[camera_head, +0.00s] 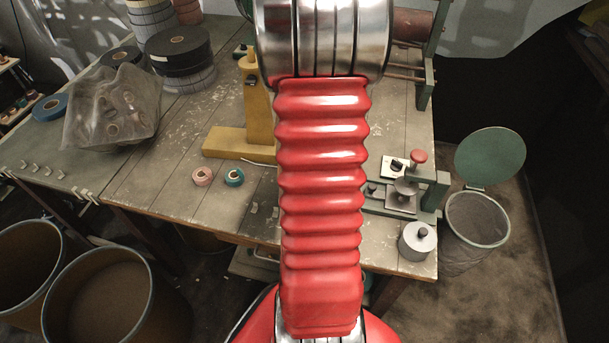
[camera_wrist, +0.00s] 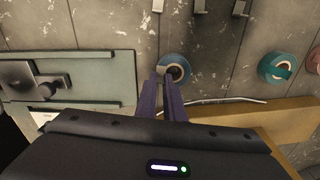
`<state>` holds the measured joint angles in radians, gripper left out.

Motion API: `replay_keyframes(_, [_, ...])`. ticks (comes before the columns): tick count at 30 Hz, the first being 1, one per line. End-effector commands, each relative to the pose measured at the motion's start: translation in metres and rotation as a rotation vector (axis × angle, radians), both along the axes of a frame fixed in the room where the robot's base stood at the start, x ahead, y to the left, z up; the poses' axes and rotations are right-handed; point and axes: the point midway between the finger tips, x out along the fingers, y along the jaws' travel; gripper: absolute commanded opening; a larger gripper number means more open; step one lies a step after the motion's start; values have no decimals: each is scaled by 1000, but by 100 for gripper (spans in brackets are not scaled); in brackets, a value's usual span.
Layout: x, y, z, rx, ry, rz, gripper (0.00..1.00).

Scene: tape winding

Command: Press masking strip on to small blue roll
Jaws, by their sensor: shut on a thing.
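The small blue roll (camera_wrist: 184,62) lies flat on the worn wooden bench in the wrist view, with a pale core. My gripper (camera_wrist: 165,74) reaches over it, with its purple fingers close together at the roll's near-left rim. Whether the tips touch the roll is unclear. A thin pale strip (camera_wrist: 228,100), seemingly the masking strip, runs from behind the fingers to the right. My gripper is shut, seemingly on this strip; the pinched part is hidden. In the head view my red arm hides the gripper and the blue roll; the strip's end (camera_head: 258,163) shows beside the yellow stand.
A teal roll (camera_head: 234,177) and a pink roll (camera_head: 203,176) lie to the left. The yellow stand (camera_head: 230,143) is behind them. A green-framed fixture (camera_head: 428,185) stands at the right. A clear bag (camera_head: 110,107) and black rolls (camera_head: 177,47) are at the back left.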

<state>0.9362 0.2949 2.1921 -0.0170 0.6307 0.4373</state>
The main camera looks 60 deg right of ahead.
Motion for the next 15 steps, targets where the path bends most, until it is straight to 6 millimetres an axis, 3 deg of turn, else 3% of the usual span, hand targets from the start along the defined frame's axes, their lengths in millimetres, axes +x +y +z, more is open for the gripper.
replay_keyframes(14, [-1,2,-2,4,3,0,0])
replay_keyframes(15, [-1,2,-2,4,3,0,10])
